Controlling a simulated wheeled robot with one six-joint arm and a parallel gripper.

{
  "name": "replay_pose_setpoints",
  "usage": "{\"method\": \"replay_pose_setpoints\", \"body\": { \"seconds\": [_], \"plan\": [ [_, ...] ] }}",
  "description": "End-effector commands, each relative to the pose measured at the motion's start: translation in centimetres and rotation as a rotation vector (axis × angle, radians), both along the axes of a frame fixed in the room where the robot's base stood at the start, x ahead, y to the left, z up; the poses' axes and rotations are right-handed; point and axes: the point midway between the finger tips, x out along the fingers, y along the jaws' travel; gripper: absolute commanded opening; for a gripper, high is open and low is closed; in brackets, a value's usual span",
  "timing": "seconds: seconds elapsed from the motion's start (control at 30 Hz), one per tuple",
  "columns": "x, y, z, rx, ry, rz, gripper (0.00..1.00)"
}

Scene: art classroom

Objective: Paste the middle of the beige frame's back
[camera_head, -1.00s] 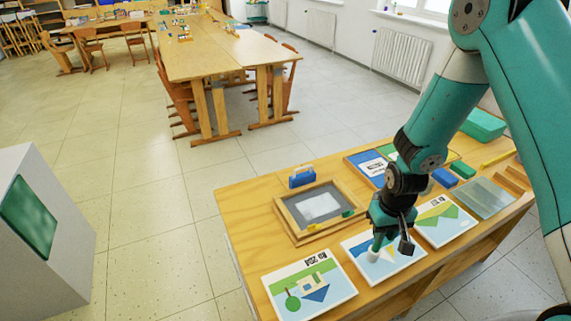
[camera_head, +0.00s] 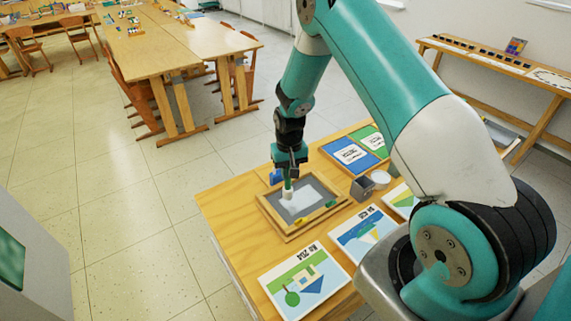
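The beige wooden frame (camera_head: 266,212) lies flat on the near table, with a grey back panel (camera_head: 318,188) and a pale rectangle (camera_head: 299,203) in its middle. Small yellow and green tabs sit along its front edge. My gripper (camera_head: 289,172) points down over the frame and is shut on a green glue stick (camera_head: 288,186) with a white lower end. The stick is upright, its white end at the upper left part of the pale rectangle. I cannot tell whether it touches. The gripper covers part of the frame's far edge.
A blue-handled thing (camera_head: 275,177) stands behind the frame. A grey box (camera_head: 362,188) and a pale cylinder (camera_head: 380,178) are to its right. Blue (camera_head: 352,154) and green (camera_head: 372,139) framed panels lie farther back. Picture cards (camera_head: 305,281) line the front. The table's left end is clear.

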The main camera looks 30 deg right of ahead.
Motion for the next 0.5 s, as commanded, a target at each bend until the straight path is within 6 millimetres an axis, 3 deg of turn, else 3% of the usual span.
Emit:
{"method": "replay_pose_setpoints", "body": {
  "seconds": [0.5],
  "plan": [
    [0.0, -0.2, -4.3, 0.001, 0.002, -0.006, 0.00]
  ]
}}
